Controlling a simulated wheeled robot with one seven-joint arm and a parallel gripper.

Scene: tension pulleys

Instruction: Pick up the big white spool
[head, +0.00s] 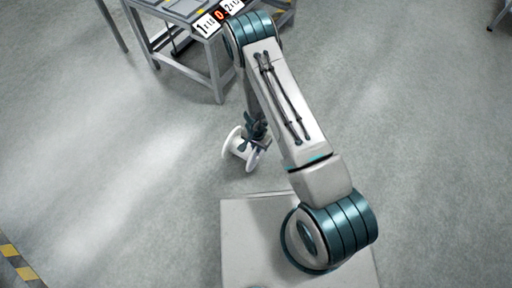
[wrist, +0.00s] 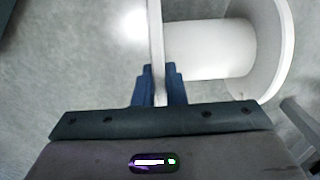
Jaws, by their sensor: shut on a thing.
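The big white spool (head: 232,143) is at my gripper (head: 256,140) in the head view, below and in front of the table. In the wrist view the spool (wrist: 210,50) shows its white barrel lying across the picture, with a round flange at each end. My gripper (wrist: 159,80) is shut on the rim of the nearer flange, with one blue finger on each side of it. The arm partly hides the spool in the head view. I cannot tell whether the spool touches the floor.
A grey metal table (head: 213,72) stands at the top, with number cards (head: 220,14) on its edge. A yellow and black striped strip (head: 22,262) lies at the lower left. The grey floor (head: 110,150) around the spool is mostly clear.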

